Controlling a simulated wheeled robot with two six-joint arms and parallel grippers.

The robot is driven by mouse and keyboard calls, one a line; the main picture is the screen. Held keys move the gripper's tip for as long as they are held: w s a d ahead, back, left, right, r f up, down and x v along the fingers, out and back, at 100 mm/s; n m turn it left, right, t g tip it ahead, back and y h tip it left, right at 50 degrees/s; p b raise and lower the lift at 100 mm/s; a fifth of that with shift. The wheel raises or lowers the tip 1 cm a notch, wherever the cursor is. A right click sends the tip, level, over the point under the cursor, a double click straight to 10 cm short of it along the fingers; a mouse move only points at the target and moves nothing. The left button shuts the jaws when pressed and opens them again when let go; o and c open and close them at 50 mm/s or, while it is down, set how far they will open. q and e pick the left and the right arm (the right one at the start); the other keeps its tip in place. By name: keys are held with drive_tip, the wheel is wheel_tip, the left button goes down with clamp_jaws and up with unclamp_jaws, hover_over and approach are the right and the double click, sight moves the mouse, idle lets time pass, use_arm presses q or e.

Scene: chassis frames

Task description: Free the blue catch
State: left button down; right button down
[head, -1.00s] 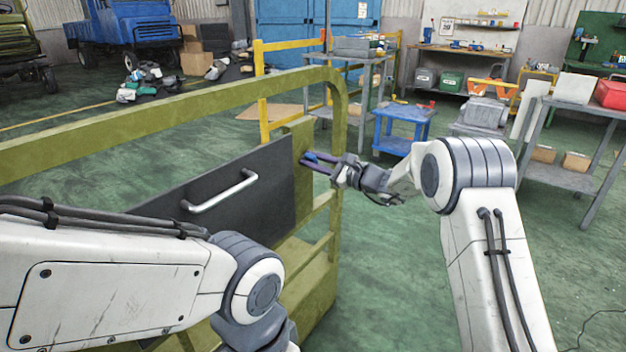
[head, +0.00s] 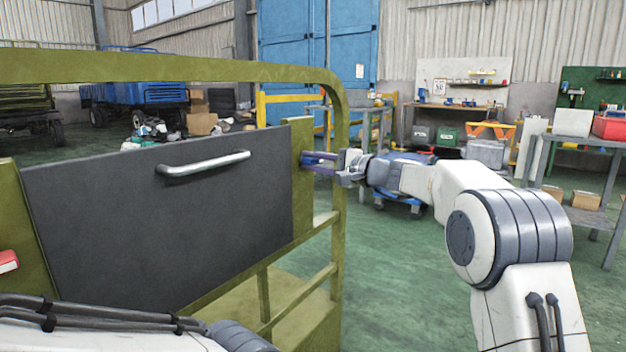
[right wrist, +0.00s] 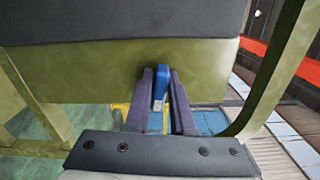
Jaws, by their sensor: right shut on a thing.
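The blue catch (right wrist: 160,85) sits on the green post (right wrist: 120,70) in the right wrist view, between the two purple fingers of my right gripper (right wrist: 161,100). The fingers are shut on it from both sides. In the head view my right gripper (head: 309,162) reaches the post from the right, beside the right edge of the dark grey panel (head: 130,215). There the catch is too small and covered to make out clearly. The panel stands upright in the frame and carries a silver handle (head: 205,165). My left gripper is out of view; only part of its arm shows.
An olive-green frame (head: 170,68) with a top rail and side bars surrounds the panel. A red part (head: 8,262) shows at the panel's left side. A blue cart (head: 400,200) stands behind my right arm.

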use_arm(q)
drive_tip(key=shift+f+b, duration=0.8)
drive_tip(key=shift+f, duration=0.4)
use_arm(e)
drive_tip(key=shift+f+n, duration=0.25)
drive_tip(key=shift+n, duration=0.45)
drive_tip(key=shift+a, duration=0.1)
drive_tip(key=c, duration=0.8)
unclamp_jaws()
drive_tip(key=shift+r, duration=0.1)
drive_tip(key=shift+s+d, duration=0.2)
drive_tip(key=shift+d, duration=0.2)
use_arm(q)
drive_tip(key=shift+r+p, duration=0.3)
use_arm(e)
drive_tip(key=v, duration=0.9)
drive_tip(key=shift+s+d, duration=0.25)
drive_tip(key=shift+s, duration=0.05)
